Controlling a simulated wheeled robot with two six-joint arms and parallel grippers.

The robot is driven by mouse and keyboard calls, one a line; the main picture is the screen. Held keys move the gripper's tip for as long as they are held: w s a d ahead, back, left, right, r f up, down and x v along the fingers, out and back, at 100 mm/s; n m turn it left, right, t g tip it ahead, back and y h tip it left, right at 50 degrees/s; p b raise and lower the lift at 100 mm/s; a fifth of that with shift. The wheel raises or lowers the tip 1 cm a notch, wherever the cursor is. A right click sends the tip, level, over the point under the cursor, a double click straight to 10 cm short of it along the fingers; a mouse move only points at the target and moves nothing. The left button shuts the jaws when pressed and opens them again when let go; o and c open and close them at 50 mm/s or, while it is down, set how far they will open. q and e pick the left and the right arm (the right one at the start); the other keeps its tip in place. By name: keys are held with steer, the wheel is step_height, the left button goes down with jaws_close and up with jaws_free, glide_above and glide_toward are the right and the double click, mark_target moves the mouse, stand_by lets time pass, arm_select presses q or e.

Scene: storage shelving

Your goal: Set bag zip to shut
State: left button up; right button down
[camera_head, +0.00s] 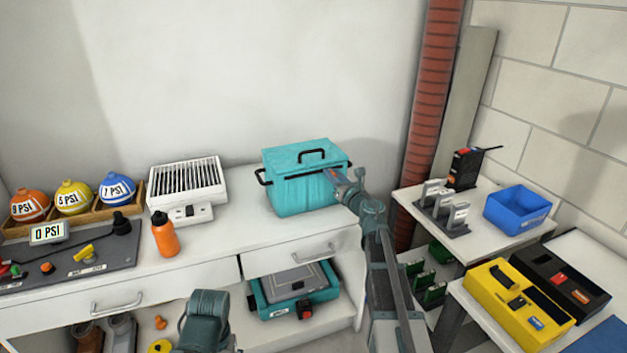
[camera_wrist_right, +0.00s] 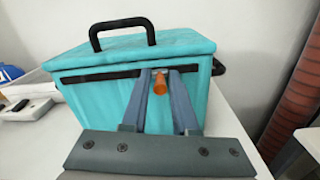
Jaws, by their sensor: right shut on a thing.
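The teal bag (camera_head: 297,195) stands on the white counter, with a black handle on its lid and black side handles. It also shows in the wrist view (camera_wrist_right: 100,97). A dark zip strip (camera_wrist_right: 100,75) runs along the upper front edge. My right gripper (camera_head: 336,178) is at the bag's front right. In the wrist view its fingers (camera_wrist_right: 160,80) are shut on the orange zip pull (camera_wrist_right: 160,87), right of the strip's middle. The fingers hide part of the strip. My left gripper is not in view; only part of my left arm shows at the bottom.
A white slotted box (camera_head: 187,185) and an orange bottle (camera_head: 164,236) stand left of the bag. A red ribbed column (camera_head: 432,100) rises at its right. A blue bin (camera_head: 517,208) sits on the side table. The counter in front of the bag is clear.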

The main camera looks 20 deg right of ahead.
mark_target(340, 167)
steer(key=shift+w+d, duration=0.15)
steer(key=shift+d, duration=1.9)
steer(key=c, duration=0.9)
jaws_free()
steer(key=s, duration=0.9)
steer(key=s+d, duration=0.1)
steer(key=s, duration=0.3)
steer(key=shift+s, duration=0.4)
